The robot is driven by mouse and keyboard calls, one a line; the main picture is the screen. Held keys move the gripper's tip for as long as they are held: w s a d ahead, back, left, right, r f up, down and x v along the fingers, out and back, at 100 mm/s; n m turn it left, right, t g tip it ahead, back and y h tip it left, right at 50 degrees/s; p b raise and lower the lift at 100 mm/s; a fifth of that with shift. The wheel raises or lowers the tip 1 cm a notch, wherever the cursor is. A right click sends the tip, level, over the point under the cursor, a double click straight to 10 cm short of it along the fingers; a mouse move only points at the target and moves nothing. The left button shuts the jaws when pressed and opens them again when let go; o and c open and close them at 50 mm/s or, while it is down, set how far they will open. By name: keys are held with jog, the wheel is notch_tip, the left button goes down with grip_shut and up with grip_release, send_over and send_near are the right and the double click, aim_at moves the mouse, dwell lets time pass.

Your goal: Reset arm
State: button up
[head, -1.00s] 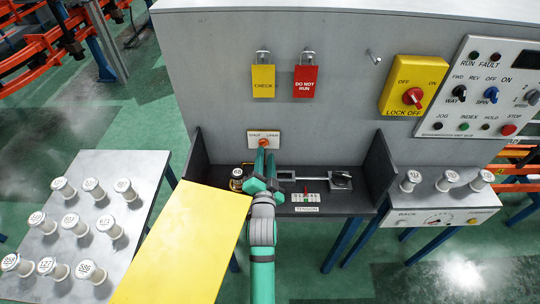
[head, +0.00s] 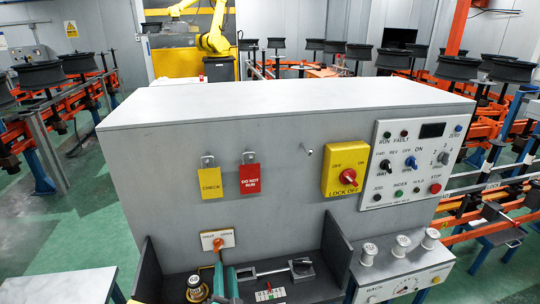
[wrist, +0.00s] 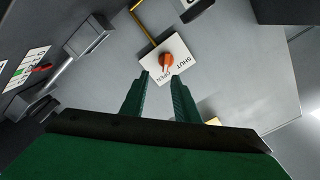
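My gripper (wrist: 161,80) shows in the wrist view with its two green fingers apart and nothing between them. Just past the fingertips is an orange knob (wrist: 166,62) on a white SHUT/OPEN plate (wrist: 182,64). The fingers look clear of the knob. In the head view the knob (head: 218,244) sits on its plate (head: 228,236), low on the grey cabinet front. My green gripper fingers (head: 226,280) show below it at the bottom edge. The rest of my arm is out of the head view.
A dark-walled bay (head: 336,250) surrounds the gripper, with a brass-based white-topped spool (head: 195,288) at left and a metal slide (head: 301,267) at right. Yellow CHECK (head: 210,183) and red DO NOT RUN (head: 250,180) tags hang above. White spools (head: 401,246) stand at right.

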jog(key=s+d+f+n+h, duration=0.1)
jog(key=s+d+f, duration=0.2)
jog(key=s, duration=0.4)
jog(key=s+d+f+n+g+h, duration=0.1)
jog(key=s+d+f, duration=0.3)
jog(key=s, duration=0.3)
jog(key=s+d+f+h, duration=0.1)
jog(key=s+d+f, duration=0.2)
jog(key=s, duration=0.4)
jog(key=s+d+r+n+h, duration=0.1)
jog(key=s+d+n, duration=0.1)
jog(key=s, duration=0.8)
jog(key=s+d+r+n+g+h, duration=0.1)
jog(key=s+d, duration=0.4)
jog(key=s, duration=0.5)
jog(key=shift+s+r+n, duration=0.3)
jog(key=shift+r+n, duration=0.2)
jog(key=shift+r, duration=0.05)
